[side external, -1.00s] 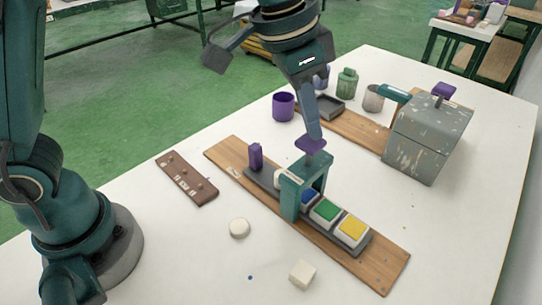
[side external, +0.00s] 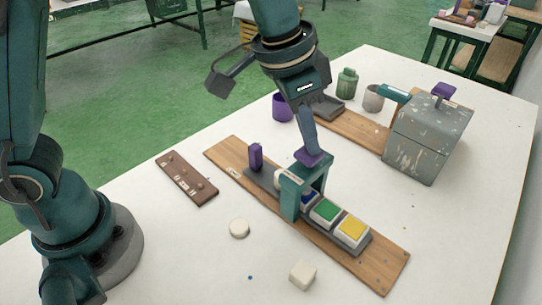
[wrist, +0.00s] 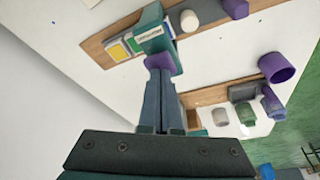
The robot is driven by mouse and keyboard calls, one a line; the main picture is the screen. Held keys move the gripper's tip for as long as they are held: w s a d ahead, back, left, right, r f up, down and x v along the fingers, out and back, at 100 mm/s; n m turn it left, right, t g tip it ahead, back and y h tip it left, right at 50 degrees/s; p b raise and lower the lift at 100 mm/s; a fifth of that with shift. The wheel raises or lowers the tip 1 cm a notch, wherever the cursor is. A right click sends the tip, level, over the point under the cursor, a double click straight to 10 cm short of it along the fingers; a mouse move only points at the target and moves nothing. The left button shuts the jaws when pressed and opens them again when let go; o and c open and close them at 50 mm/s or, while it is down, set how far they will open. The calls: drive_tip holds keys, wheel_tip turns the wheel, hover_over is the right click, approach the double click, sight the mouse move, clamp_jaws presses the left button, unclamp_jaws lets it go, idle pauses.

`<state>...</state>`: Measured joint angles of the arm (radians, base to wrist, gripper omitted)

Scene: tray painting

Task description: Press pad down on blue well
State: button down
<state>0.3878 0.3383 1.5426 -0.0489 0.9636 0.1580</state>
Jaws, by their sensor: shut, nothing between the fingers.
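A teal press frame (side external: 302,190) stands across the row of wells, with a purple cap (side external: 309,157) on top. The blue well (side external: 309,198) is partly under the frame, and its middle is hidden by it. The pad inside the frame is hidden. My gripper (side external: 309,149) is shut and empty, its tips against the top of the purple cap, which sits low, close to the frame's top. In the wrist view, the tips meet the purple cap (wrist: 161,64) in front of the teal frame (wrist: 155,35).
The green well (side external: 326,211) and yellow well (side external: 352,229) lie right of the frame. A purple post (side external: 255,156) stands at the left end. A grey box (side external: 425,140) stands to the right.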

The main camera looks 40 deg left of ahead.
idle(0.4)
drive_tip(key=shift+r, duration=1.9)
drive_tip(key=shift+r, duration=0.1)
drive_tip(key=shift+r, duration=2.4)
